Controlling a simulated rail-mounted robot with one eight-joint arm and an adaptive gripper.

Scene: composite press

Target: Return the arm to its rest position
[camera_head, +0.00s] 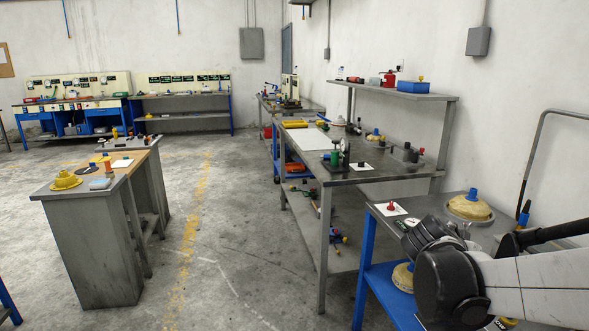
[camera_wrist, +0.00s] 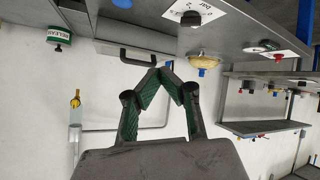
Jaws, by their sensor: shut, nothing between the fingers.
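My gripper (camera_wrist: 166,76) shows in the wrist view, its green-padded fingers closed together at the tips with nothing between them. The wrist picture appears upside down, with the wall filling the middle behind the fingers. In the head view my arm (camera_head: 540,285) reaches in from the lower right, in front of the near grey bench (camera_head: 435,205). The fingertips cannot be made out there. The fingers appear clear of any object.
The near bench holds a yellow dome with a blue knob (camera_head: 470,207) and a red knob on a white card (camera_head: 391,208). A green RELEASE button (camera_wrist: 59,36) shows in the wrist view. A longer workbench (camera_head: 370,175) stands behind; the floor (camera_head: 225,240) at centre-left is clear.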

